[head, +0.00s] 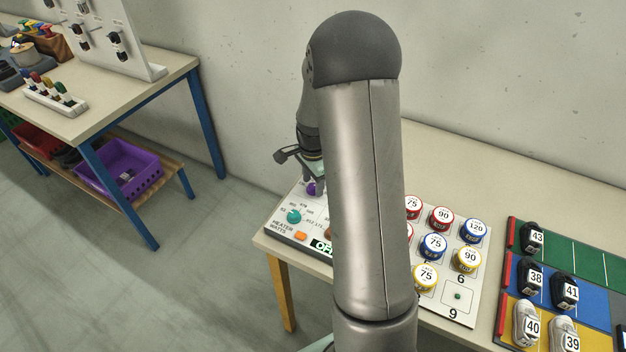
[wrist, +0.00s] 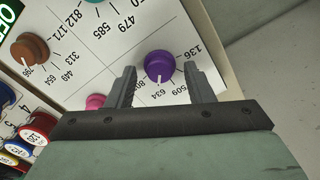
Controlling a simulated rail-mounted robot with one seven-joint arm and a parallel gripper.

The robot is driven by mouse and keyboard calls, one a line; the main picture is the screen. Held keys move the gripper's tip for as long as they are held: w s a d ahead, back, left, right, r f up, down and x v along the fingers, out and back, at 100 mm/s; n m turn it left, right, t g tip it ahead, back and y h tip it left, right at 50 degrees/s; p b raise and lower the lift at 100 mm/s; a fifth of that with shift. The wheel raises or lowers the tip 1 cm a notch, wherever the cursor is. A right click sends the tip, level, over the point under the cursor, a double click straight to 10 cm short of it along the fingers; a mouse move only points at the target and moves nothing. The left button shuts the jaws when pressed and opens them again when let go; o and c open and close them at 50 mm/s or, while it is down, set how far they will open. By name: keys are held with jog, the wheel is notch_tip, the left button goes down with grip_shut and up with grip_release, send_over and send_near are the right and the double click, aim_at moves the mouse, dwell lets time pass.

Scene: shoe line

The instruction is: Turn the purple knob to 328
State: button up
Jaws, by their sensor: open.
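The purple knob (wrist: 158,64) stands on the white control panel (wrist: 105,40). In the wrist view its white pointer mark points down toward the label 634; 509 and 136 stand to its right, and the label left of 634 is partly hidden. My gripper (wrist: 160,70) is open, with one finger left and one right of the knob and gaps at both sides. I cannot tell how deep the fingers reach. In the head view the purple knob (head: 312,189) shows just below my gripper, partly behind my arm. I do not see 328.
A brown knob (wrist: 29,48) and a pink knob (wrist: 95,101) are near on the panel. The head view shows a teal knob (head: 294,216) and an orange button (head: 300,236). Several numbered tins (head: 442,217) and shoes (head: 531,237) stand to the right.

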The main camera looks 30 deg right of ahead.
jog(key=c, duration=1)
jog(key=shift+n, duration=0.3)
jog(key=n+b, duration=0.2)
jog(key=shift+f+n, duration=0.1)
jog(key=shift+n, duration=0.3)
jog(key=n+b, duration=0.1)
jog(key=n, duration=0.3)
jog(key=shift+n+b, duration=0.3)
jog(key=n+b, duration=0.1)
jog(key=n, duration=0.3)
jog(key=shift+n+b, duration=0.3)
jog(key=shift+n, duration=1.5)
